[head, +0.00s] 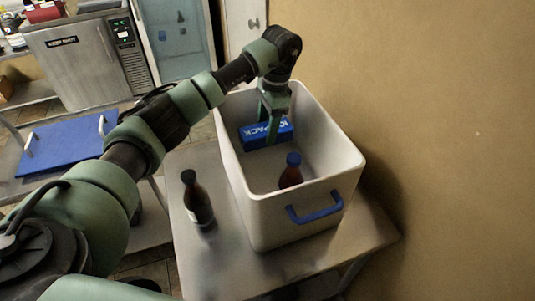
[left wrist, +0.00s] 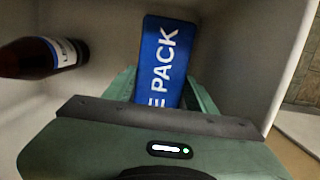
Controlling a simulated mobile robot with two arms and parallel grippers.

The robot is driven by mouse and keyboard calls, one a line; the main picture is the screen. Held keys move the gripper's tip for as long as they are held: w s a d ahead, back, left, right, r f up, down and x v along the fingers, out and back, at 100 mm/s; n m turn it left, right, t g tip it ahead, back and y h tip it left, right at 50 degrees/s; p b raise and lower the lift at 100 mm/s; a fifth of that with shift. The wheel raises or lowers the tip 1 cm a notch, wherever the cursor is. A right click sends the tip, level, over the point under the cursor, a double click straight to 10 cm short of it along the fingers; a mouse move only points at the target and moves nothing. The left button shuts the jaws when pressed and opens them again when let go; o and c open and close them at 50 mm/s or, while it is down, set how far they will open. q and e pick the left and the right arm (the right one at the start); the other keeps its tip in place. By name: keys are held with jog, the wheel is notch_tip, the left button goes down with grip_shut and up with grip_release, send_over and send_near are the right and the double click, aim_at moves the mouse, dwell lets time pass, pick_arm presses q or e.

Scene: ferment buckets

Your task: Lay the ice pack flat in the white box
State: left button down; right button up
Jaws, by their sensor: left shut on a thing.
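The ice pack (head: 256,135) is a blue block with white lettering, inside the white box (head: 295,222) toward its far end. It also shows in the left wrist view (left wrist: 168,50). My left gripper (head: 271,128) reaches down into the box from above and is shut on the ice pack, with a green finger on either side. Whether the pack touches the box floor cannot be told. A dark red bottle with a blue cap (head: 290,175) stands in the near part of the box; it shows at the left in the left wrist view (left wrist: 40,56). My right gripper is not in view.
The box stands on a metal table (head: 195,236). A dark bottle (head: 196,200) stands on the table left of the box. A tan wall (head: 440,110) rises close on the right. A blue board with handles (head: 62,147) lies on another surface at left.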

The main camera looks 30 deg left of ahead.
pick_arm(q)
notch_tip(320, 180, down, 8)
jog(key=shift+f+p, duration=0.2)
jog(key=shift+p, duration=0.45)
jog(key=shift+f, duration=0.5)
jog(key=shift+c, duration=2.4)
grip_release()
jog(key=shift+s+f, duration=0.1)
jog(key=shift+f, duration=0.05)
jog(key=shift+r, duration=0.5)
jog(key=r+b, duration=0.1)
jog(key=r, duration=0.2)
jog(key=w+r+b, duration=0.1)
jog(key=r, duration=0.3)
jog(key=d+r+b, duration=0.1)
jog(key=r, duration=0.3)
jog(key=shift+w+d+r, duration=0.1)
jog(key=shift+w, duration=0.1)
